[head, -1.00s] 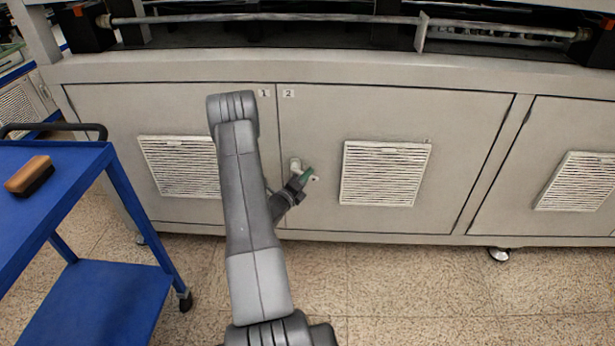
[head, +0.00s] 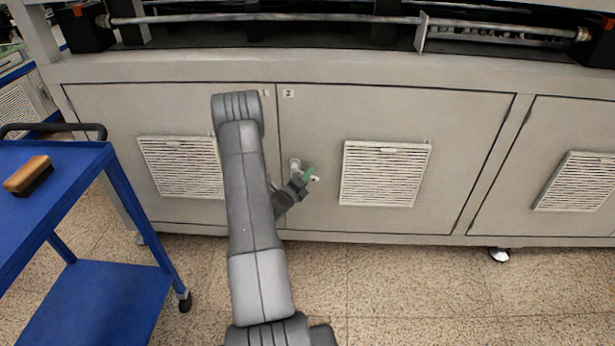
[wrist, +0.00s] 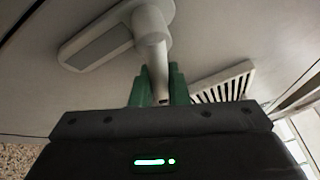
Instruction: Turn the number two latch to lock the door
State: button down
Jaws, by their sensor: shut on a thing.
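The number two door (head: 460,140) is a pale grey cabinet panel that looks closed, with a small "2" label (head: 288,93) at its top left corner. Its pale latch (head: 295,163) sits near the door's left edge, and its handle is partly hidden by my gripper. In the wrist view the latch has a long mounting plate (wrist: 98,45) and a rounded lever (wrist: 152,45) reaching down between the green fingertips. My gripper (head: 309,174), also in the wrist view (wrist: 159,88), is shut on the lever.
The number one door (head: 105,125) is to the left, partly behind my arm. Vent grilles (head: 385,173) are set into the doors. A blue cart (head: 100,290) with a brown brush (head: 28,176) on top stands at left. Open floor lies in front.

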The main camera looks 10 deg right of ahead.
jog(key=shift+w+a+f+m+g+y+b, duration=0.15)
jog(key=shift+f+m+b, duration=0.2)
jog(key=shift+b, duration=0.4)
jog(key=shift+s+a+f+m+g+y+b, duration=0.1)
jog(key=shift+f+m+g+y+b, duration=0.1)
jog(key=shift+m+b, duration=0.45)
jog(key=shift+w+a+f+m+g+y+b, duration=0.1)
jog(key=shift+f+m+g+y+b, duration=0.1)
jog(key=shift+b, duration=0.7)
jog(key=m+b, duration=0.1)
jog(key=b, duration=0.1)
jog(key=m+y+b, duration=0.1)
jog(key=b, duration=0.1)
jog(key=shift+w+a+f+g+y+b, duration=0.1)
jog(key=shift+a+f+g+y+b, duration=0.2)
jog(key=shift+a, duration=0.1)
jog(key=c, duration=1.4)
grip_release()
jog(key=shift+r+p, duration=0.2)
jog(key=shift+p, duration=0.15)
